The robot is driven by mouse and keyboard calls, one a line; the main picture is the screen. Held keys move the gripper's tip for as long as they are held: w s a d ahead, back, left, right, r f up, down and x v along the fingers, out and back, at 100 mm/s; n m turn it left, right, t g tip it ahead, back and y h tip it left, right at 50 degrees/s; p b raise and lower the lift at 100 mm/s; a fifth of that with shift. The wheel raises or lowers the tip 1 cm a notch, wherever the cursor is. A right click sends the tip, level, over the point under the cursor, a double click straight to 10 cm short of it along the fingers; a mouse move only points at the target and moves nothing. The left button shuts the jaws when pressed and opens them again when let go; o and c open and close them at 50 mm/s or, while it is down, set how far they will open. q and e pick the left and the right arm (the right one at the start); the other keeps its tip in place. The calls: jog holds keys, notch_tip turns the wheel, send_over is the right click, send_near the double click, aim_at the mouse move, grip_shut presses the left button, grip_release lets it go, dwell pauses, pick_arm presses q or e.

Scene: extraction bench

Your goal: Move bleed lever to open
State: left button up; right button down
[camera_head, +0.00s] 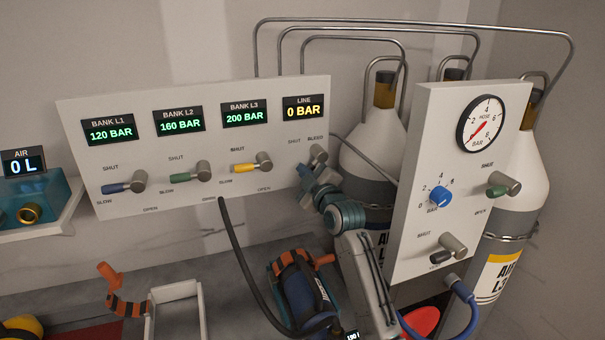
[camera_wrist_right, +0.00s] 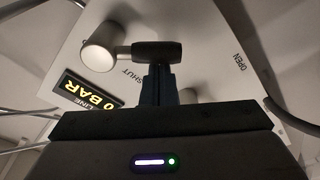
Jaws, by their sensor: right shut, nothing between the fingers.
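The bleed lever (camera_head: 318,153) is at the right end of the large white panel, below the LINE display and beside the BLEED label. In the right wrist view its grey round hub is on the left, and its dark handle (camera_wrist_right: 165,50) points right, with the SHUT label close by and the OPEN label further right. My right gripper (camera_head: 307,178) is at the lever, partly covering its handle in the head view. Its fingers (camera_wrist_right: 159,82) are shut and empty, with their tips at the handle's edge; I cannot tell whether they touch. My left gripper is not in view.
Blue (camera_head: 128,183), green (camera_head: 192,173) and yellow (camera_head: 255,163) levers sit left along the panel (camera_head: 110,160). A second panel (camera_head: 425,150) with a gauge stands close right of my arm. A black hose (camera_head: 232,235) hangs below. White cylinders (camera_head: 372,150) stand behind.

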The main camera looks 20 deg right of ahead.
jog(key=d+f+n+b, duration=0.1)
jog(key=n+b, duration=0.1)
jog(key=d+f+n+b, duration=0.1)
jog(key=n, duration=0.1)
jog(key=d+f+n+b, duration=0.1)
jog(key=n+b, duration=0.1)
jog(key=n, duration=0.1)
jog(key=shift+g+y+b, duration=0.3)
jog(key=shift+g+b, duration=0.05)
jog(key=shift+g, duration=0.05)
dwell(0.6)
